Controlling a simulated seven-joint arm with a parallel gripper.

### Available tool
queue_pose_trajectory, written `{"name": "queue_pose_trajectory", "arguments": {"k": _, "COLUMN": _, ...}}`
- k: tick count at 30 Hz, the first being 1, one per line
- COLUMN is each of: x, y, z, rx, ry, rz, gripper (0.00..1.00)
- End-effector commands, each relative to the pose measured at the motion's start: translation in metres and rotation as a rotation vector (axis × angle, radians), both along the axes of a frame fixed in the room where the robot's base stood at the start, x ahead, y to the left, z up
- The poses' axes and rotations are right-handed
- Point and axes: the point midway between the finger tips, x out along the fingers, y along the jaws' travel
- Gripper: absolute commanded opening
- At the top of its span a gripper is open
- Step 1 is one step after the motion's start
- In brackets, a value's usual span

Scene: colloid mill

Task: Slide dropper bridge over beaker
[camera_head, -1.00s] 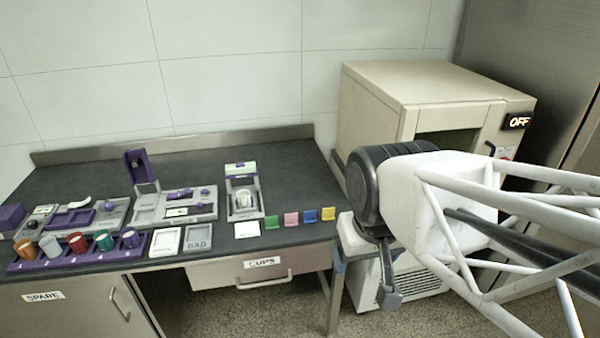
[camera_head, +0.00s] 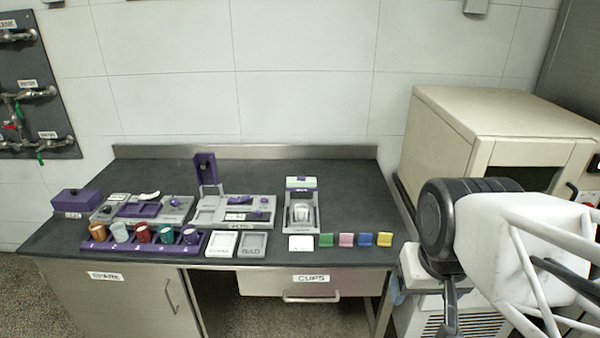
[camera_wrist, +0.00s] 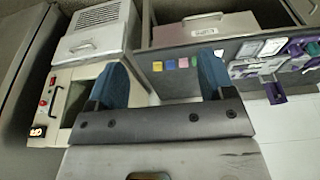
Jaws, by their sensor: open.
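In the head view, one dark finger (camera_head: 450,315) hangs down right of the bench, well away from the stand.
The dark bench (camera_head: 345,180) also holds a purple rack (camera_head: 145,248) of coloured cups, grey-purple trays, an upright purple lid (camera_head: 207,168) and several coloured tabs (camera_head: 346,240). A beige cabinet (camera_head: 500,115) stands at the right. The bench's back right is clear.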

Motion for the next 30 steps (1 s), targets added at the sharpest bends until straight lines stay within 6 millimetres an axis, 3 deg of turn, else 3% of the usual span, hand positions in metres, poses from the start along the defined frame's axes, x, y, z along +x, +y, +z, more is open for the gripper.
{"name": "queue_pose_trajectory", "arguments": {"k": 12, "x": 0.0, "y": 0.0, "z": 0.0, "rx": 0.0, "ry": 0.0, "rz": 0.0, "gripper": 0.75}}
{"name": "queue_pose_trajectory", "arguments": {"k": 15, "x": 0.0, "y": 0.0, "z": 0.0, "rx": 0.0, "ry": 0.0, "rz": 0.001, "gripper": 0.66}}
{"name": "queue_pose_trajectory", "arguments": {"k": 20, "x": 0.006, "y": 0.001, "z": 0.003, "rx": -0.002, "ry": 0.002, "rz": 0.013, "gripper": 0.66}}
{"name": "queue_pose_trajectory", "arguments": {"k": 26, "x": 0.029, "y": 0.003, "z": 0.013, "rx": -0.013, "ry": 0.012, "rz": 0.069, "gripper": 0.66}}
{"name": "queue_pose_trajectory", "arguments": {"k": 30, "x": 0.057, "y": 0.006, "z": 0.023, "rx": -0.025, "ry": 0.023, "rz": 0.133, "gripper": 0.66}}
